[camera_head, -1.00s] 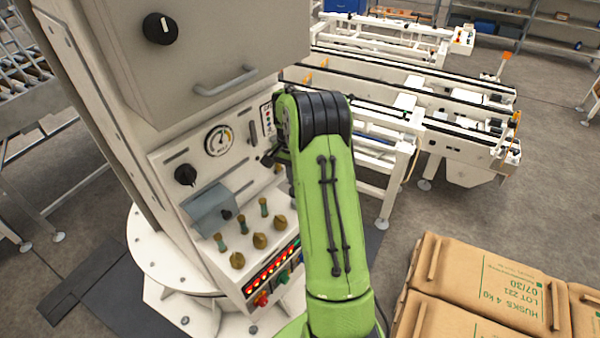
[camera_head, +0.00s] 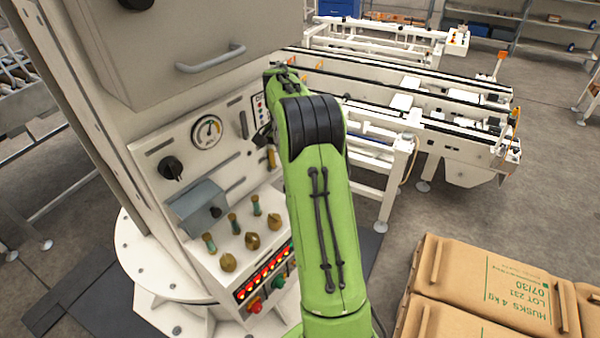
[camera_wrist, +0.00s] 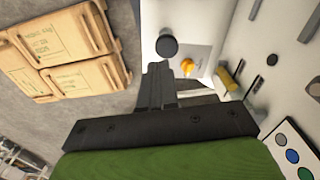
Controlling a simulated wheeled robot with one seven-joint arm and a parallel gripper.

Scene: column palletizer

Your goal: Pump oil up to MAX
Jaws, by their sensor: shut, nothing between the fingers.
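The white column's control panel (camera_head: 235,160) carries a round dial gauge (camera_head: 207,131), a black knob (camera_head: 171,168) and several brass-coloured fittings (camera_head: 252,240). A short amber cylinder (camera_head: 270,157) sits at the panel's right side, partly behind my arm. An amber cylinder in a fitting also shows in the wrist view (camera_wrist: 228,80). I cannot read a MAX mark or an oil level. My gripper (camera_wrist: 167,72) is shut and empty, apart from the amber cylinder and left of it in the wrist view. In the head view my arm mostly hides the gripper.
A white unit with a dark round knob (camera_wrist: 166,46) and an orange knob (camera_wrist: 187,65) lies just beyond my fingertips in the wrist view. Coloured buttons (camera_wrist: 292,156) are at lower right. Cartons (camera_head: 490,290) stand right of my arm; conveyors (camera_head: 430,110) are behind.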

